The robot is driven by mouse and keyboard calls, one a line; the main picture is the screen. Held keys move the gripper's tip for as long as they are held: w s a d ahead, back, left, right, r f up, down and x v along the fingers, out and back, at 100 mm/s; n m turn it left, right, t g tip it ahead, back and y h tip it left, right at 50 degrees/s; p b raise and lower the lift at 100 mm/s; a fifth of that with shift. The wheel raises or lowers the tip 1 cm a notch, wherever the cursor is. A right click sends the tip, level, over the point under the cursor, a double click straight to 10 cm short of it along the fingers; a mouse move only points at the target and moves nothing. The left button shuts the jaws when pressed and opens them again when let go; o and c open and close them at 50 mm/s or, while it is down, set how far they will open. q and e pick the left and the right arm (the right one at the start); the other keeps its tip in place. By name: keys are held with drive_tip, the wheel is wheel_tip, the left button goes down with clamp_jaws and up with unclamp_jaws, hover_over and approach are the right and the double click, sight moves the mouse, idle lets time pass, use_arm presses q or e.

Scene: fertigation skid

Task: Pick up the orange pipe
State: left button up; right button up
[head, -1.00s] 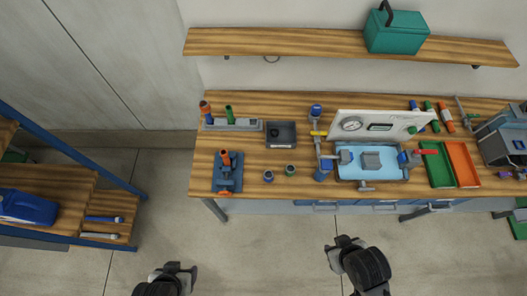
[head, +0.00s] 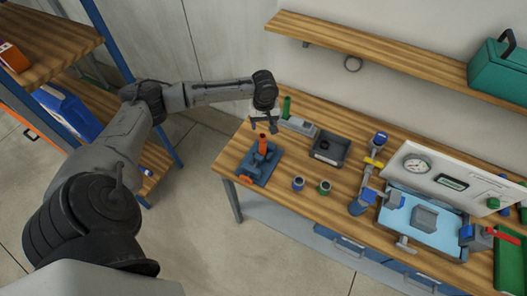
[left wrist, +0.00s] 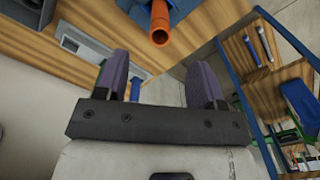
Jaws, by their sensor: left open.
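An orange pipe (head: 263,144) stands upright in a blue vise (head: 259,166) at the left end of the workbench. In the left wrist view the orange pipe (left wrist: 160,22) shows at the top, its open end toward the camera, with part of the blue vise (left wrist: 180,8) behind it. My left gripper (head: 264,127) is open and empty, just behind and above the pipe in the head view. In the left wrist view its two fingers (left wrist: 160,68) are apart, with the pipe beyond their tips and not between them. My right gripper is out of view.
A grey rack (head: 299,126) with a green pipe (head: 286,106) is close to the left gripper. A dark tray (head: 330,148) and two small fittings (head: 311,186) sit to the right. A shelf unit (head: 86,45) stands at left; a wall shelf (head: 375,55) hangs above the bench.

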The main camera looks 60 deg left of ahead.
sight(263, 136)
use_arm(q)
drive_tip(key=shift+a+f+n, duration=0.15)
drive_tip(key=shift+a+n, duration=0.15)
drive_tip(key=shift+a, duration=0.2)
drive_tip(key=shift+a+f+n, duration=0.15)
drive_tip(key=shift+a+n, duration=0.15)
drive_tip(key=shift+a, duration=0.2)
wheel_tip(263, 136, down, 5)
drive_tip(key=shift+f, duration=0.2)
drive_tip(key=shift+w+d+f, duration=0.1)
drive_tip(key=shift+f, duration=1.65)
drive_tip(key=shift+w+d+f, duration=0.1)
drive_tip(key=shift+f, duration=1.6)
drive_tip(key=shift+c, duration=0.2)
drive_tip(key=c, duration=1)
drive_tip(key=shift+o, duration=0.2)
drive_tip(key=shift+r, duration=0.1)
